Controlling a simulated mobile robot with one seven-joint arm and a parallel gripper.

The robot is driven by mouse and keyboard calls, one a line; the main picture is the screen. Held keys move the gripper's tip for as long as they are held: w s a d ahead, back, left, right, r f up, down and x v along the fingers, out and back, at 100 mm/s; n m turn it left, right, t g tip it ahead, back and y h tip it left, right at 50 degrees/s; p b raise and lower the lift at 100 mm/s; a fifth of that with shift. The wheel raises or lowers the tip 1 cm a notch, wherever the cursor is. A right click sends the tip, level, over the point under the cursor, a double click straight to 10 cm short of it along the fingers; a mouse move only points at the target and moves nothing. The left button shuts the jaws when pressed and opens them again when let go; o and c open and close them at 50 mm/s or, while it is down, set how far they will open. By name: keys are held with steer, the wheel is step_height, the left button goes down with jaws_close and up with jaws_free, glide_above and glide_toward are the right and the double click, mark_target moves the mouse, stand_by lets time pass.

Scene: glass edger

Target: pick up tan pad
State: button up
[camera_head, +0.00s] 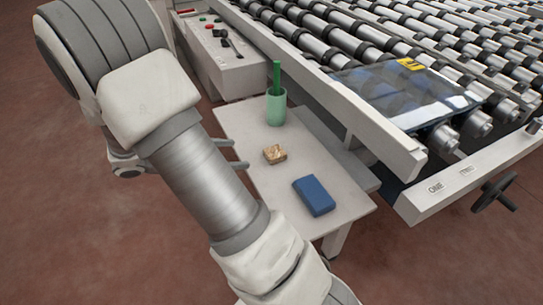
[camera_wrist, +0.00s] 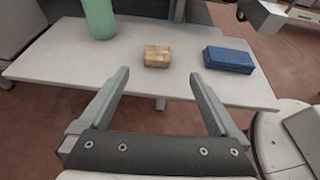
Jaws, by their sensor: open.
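The tan pad (camera_head: 275,154) is a small speckled tan block lying on a light side table (camera_head: 237,122), between a green cup and a blue block. In the wrist view the tan pad (camera_wrist: 157,55) sits beyond my fingertips, roughly centred between them. My gripper (camera_wrist: 159,82) is open and empty, with its two fingers spread wide and apart from the pad. In the head view my gripper (camera_head: 240,154) shows only partly, its fingers at the table's left edge, left of the pad. The rest of it is hidden behind my arm.
A green cup (camera_head: 276,108) holding a green stick stands behind the pad. A blue block (camera_head: 314,196) lies in front, to the right. A roller conveyor (camera_head: 345,110) with a glass sheet (camera_head: 405,92) runs along the right. A control panel (camera_head: 222,50) stands behind the table.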

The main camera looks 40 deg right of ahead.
steer(key=b, duration=0.2)
glide_toward(277, 151)
steer(key=x, duration=0.4)
steer(key=shift+s, duration=0.2)
steer(key=b+x, duration=0.1)
steer(key=x, duration=0.4)
steer(key=shift+w+f+b, duration=0.1)
steer(key=shift+w+b, duration=0.05)
steer(key=shift+b, duration=0.2)
steer(key=c, duration=1.4)
